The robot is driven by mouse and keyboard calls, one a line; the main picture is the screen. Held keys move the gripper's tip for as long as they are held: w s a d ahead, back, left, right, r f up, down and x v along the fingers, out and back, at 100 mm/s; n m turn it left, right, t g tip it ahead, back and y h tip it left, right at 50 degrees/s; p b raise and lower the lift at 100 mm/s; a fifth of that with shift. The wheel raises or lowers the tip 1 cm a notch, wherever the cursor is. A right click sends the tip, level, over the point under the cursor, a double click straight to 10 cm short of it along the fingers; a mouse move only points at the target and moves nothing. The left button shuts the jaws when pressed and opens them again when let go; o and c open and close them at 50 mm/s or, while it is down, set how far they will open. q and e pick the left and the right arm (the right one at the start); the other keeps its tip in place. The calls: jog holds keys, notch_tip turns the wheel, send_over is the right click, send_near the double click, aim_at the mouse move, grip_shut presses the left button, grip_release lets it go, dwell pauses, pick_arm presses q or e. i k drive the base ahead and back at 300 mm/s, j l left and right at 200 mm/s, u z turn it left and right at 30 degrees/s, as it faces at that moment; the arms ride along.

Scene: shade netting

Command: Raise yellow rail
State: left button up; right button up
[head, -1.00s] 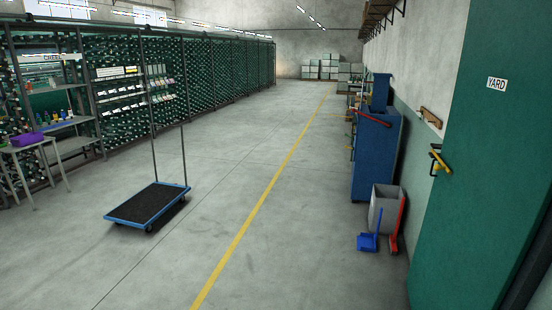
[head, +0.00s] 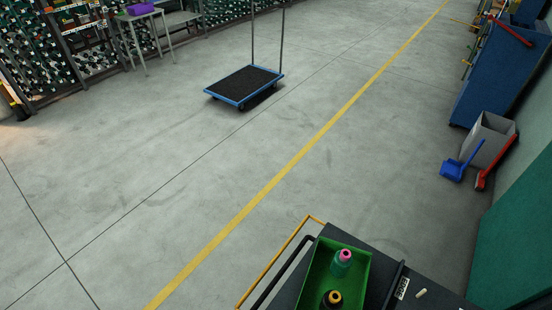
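A thin yellow rail (head: 273,262) shows at the bottom of the head view, along the left side of a dark cart or bench top (head: 350,237). It runs from the lower edge up to a corner, where it bends back toward the top. A black rail (head: 282,271) runs beside it, nearer the top. The lower ends of both rails are cut off by the picture edge. Neither of my grippers is in view.
A green tray (head: 318,262) on the dark top holds a teal spool (head: 341,262) and a dark spool with a yellow top (head: 332,299). A blue platform trolley (head: 245,85) stands farther off. A bin (head: 492,139) stands at right. Floor left of the rail is clear.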

aim_at(392, 285)
jog(key=i+j+z, duration=0.2)
jog(key=j+z, duration=0.15)
jog(key=z, duration=0.15)
jog(key=i+j+z, duration=0.15)
jog(key=j+z, duration=1.65)
jog(key=z, duration=0.15)
jog(key=k+j+z, duration=0.2)
jog(key=j+z, duration=0.3)
jog(key=k+j+z, duration=0.2)
jog(key=z, duration=0.25)
